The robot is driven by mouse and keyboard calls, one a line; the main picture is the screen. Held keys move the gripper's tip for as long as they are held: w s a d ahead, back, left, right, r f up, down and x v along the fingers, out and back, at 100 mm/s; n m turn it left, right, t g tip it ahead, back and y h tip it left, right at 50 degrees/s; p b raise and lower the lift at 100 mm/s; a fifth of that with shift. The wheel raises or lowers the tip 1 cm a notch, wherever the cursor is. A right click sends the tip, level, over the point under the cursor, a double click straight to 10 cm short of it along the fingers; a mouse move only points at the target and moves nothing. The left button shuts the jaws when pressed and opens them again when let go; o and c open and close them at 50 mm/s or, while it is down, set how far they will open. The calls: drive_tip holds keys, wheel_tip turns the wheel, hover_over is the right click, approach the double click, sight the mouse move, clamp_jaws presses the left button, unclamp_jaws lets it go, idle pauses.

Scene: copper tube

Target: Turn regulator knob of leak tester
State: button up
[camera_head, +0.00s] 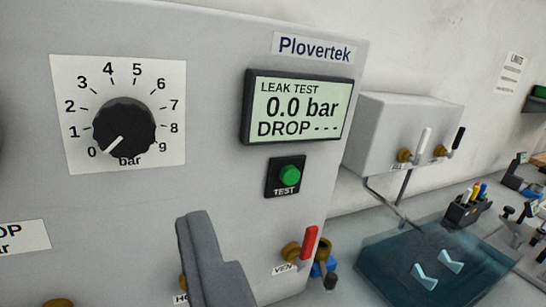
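The regulator knob (124,128) is black and ridged, on a white dial plate numbered 0 to 9 bar. Its white pointer line aims down-left at 0. It sits on the grey front of the leak tester (215,75), labelled Plovertek. The tester's display (298,108) reads LEAK TEST, 0.0 bar, DROP and dashes. A green TEST button (290,175) is below the display. My gripper (200,225) shows as a grey finger shape at the bottom centre, below and right of the knob and apart from it. Its opening cannot be made out.
A red-handled valve (308,243) by a partly hidden label sticks out at the tester's lower right. Right of it are a grey box (400,130) with two levers, a teal tray (385,268) and a pen holder (468,208). Space before the knob looks clear.

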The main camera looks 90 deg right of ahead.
sight(122, 132)
drive_tip(key=p+x, duration=0.1)
drive_tip(key=x, duration=1.2)
drive_tip(key=shift+d+f+p, duration=0.15)
drive_tip(key=shift+d+p, duration=0.2)
drive_tip(key=shift+d, duration=0.15)
drive_tip(key=c, duration=1)
